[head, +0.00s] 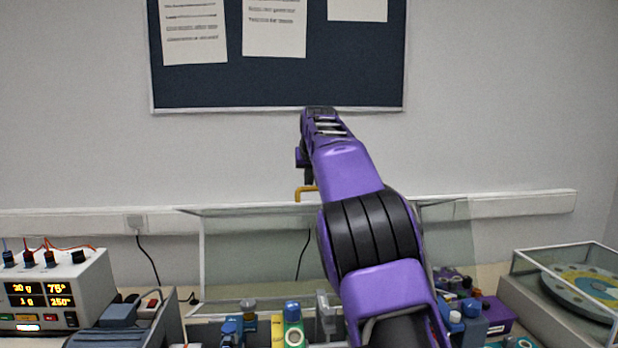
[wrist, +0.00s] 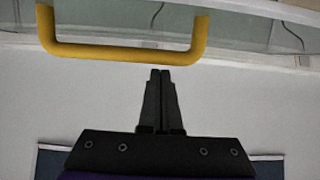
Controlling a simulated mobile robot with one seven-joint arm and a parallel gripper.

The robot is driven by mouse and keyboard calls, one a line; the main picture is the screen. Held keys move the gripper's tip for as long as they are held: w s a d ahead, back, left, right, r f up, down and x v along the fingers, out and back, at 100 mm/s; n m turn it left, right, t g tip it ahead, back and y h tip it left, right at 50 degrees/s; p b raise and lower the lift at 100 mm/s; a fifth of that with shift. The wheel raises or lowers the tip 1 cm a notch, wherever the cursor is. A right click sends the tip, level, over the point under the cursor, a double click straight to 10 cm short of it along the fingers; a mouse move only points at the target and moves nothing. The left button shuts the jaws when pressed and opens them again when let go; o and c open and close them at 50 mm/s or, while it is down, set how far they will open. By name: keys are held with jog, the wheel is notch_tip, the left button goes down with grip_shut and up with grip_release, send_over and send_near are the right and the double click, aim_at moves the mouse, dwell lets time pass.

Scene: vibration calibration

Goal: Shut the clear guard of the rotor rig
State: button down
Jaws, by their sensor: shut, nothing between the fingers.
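The clear guard (head: 255,255) stands raised and open behind the rotor rig, its top edge in front of the wall. Its yellow handle (head: 306,192) is at the top edge, partly hidden by my arm. The handle also spans the top of the wrist view (wrist: 125,52). My gripper (wrist: 160,72) is shut and empty, its fingertips close to the handle bar with a small gap in the picture. In the head view my gripper (head: 309,180) is just above the handle. The rig's blue parts (head: 292,313) show low in the middle; my arm hides much of the rig.
A control box (head: 55,290) with lit displays stands at the left. At the right is a disc (head: 585,288) under a separate clear cover. A dark notice board (head: 275,90) hangs on the wall behind my arm. Wall space beside my arm is clear.

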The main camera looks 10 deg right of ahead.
jog(key=shift+s+f+b, duration=0.1)
jog(key=shift+s+b, duration=0.25)
jog(key=shift+s, duration=0.6)
